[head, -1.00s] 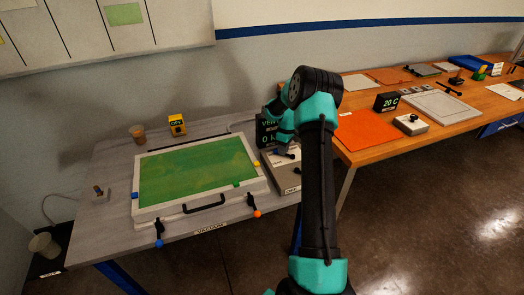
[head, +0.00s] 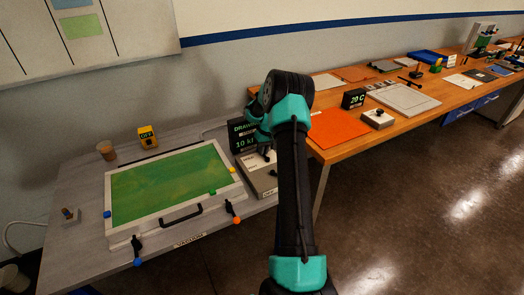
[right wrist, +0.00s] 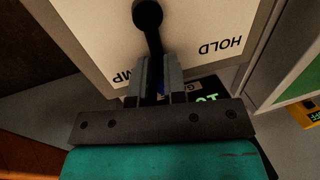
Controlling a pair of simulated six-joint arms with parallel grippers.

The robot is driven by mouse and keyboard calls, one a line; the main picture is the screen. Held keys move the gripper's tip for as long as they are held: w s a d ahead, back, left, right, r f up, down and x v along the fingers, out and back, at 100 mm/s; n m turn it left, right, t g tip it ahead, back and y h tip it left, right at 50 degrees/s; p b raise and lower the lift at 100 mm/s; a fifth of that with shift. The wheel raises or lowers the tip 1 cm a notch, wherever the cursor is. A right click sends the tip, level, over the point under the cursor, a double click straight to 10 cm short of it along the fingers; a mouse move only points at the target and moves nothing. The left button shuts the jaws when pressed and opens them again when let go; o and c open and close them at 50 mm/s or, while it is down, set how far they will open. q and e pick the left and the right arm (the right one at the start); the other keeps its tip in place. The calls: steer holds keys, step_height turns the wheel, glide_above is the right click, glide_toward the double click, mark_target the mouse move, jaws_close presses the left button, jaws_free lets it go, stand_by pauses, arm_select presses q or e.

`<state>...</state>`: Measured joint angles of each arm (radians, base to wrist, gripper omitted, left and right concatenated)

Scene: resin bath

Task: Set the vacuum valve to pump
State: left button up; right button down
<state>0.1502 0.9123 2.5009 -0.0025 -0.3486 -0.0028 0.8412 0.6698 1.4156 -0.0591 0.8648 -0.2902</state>
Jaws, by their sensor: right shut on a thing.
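The vacuum valve is a pale box (head: 262,181) at the right end of the grey bench, partly behind my right arm in the head view. In the right wrist view its plate (right wrist: 95,35) fills the top, with HOLD and part of a label ending in MP readable upside down. Its black lever (right wrist: 153,38) runs from a round pivot down toward the MP label. My right gripper (right wrist: 157,75) is shut on the lever's outer end and covers part of that label. The display (head: 242,136) behind the valve reads DRAW, cut off, and about 10. My left gripper is not in view.
The resin bath tray (head: 125,231) with a green surface lies left of the valve. A yellow OFF box (head: 147,136) and a cup (head: 106,150) stand behind it. An orange mat (head: 338,129) lies on the wooden bench at right.

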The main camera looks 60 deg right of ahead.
steer(key=shift+w+r, duration=0.1)
steer(key=shift+w, duration=0.25)
steer(key=c, duration=1.3)
jaws_free()
steer(key=shift+w, duration=0.15)
steer(key=shift+o, duration=0.7)
steer(key=shift+s, duration=0.2)
steer(key=shift+s+d, duration=0.1)
step_height(320, 180, up, 17)
steer(key=s+d, duration=0.1)
steer(key=d, duration=0.1)
steer(key=shift+s+d, duration=0.3)
steer(key=shift+d, duration=0.05)
